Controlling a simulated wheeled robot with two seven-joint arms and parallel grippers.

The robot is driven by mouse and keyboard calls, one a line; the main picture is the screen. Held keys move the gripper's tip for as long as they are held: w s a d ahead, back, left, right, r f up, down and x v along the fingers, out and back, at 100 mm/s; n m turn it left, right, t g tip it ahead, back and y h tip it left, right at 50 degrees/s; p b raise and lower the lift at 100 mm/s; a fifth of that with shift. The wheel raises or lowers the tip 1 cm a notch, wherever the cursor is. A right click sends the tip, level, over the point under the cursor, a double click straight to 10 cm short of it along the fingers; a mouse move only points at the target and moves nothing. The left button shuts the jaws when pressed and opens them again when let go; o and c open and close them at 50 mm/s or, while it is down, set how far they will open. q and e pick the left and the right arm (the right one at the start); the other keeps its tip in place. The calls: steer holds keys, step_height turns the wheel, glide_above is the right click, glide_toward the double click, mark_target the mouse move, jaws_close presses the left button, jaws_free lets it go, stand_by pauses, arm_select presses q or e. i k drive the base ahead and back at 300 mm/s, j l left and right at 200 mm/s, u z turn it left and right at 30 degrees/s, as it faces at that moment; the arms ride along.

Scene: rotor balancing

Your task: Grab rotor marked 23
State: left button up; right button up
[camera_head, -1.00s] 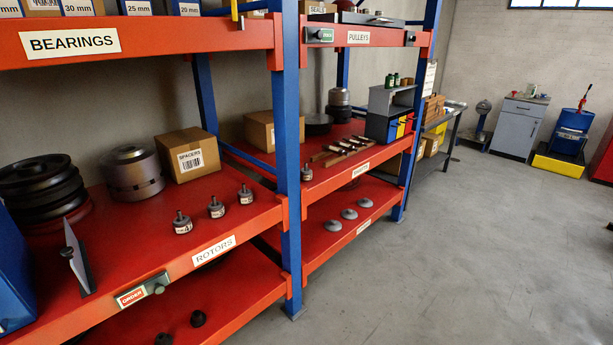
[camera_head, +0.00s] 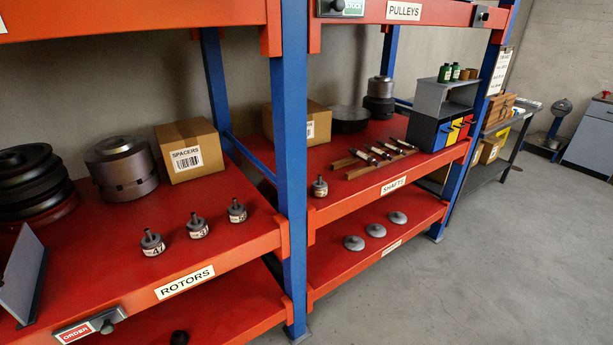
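Three small grey rotors with white number bands stand in a slanting row on the red shelf (camera_head: 120,262) labelled ROTORS. The nearest rotor (camera_head: 152,243) seems to read 47. The middle rotor (camera_head: 197,227) shows a number starting with 3, and the far rotor (camera_head: 237,211) has a number too small to read surely. A similar rotor (camera_head: 320,187) stands alone at the left end of the SHAFTS shelf, its mark unreadable. I cannot make out 23 on any of them. Neither of my grippers is in view.
A SPACERS box (camera_head: 190,152), a grey cylinder (camera_head: 122,168) and dark pulleys (camera_head: 35,178) stand behind the rotors. A grey tilted plate (camera_head: 22,275) is at left. A blue post (camera_head: 290,180) divides the shelves. Open floor (camera_head: 450,290) lies at right.

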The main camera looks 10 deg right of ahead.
mark_target(319, 186)
steer(key=i+l+u, duration=0.3)
steer(key=l, duration=0.4)
steer(key=i+l+u, duration=0.15)
steer(key=i+l, duration=0.15)
steer(key=i+l+u, duration=0.15)
steer(key=l, duration=0.3)
steer(key=i+l+u, duration=0.2)
steer(key=l, duration=0.2)
steer(key=l+u, duration=0.15)
steer(key=l, duration=0.3)
steer(key=i+l+u, duration=0.15)
steer(key=l, duration=0.3)
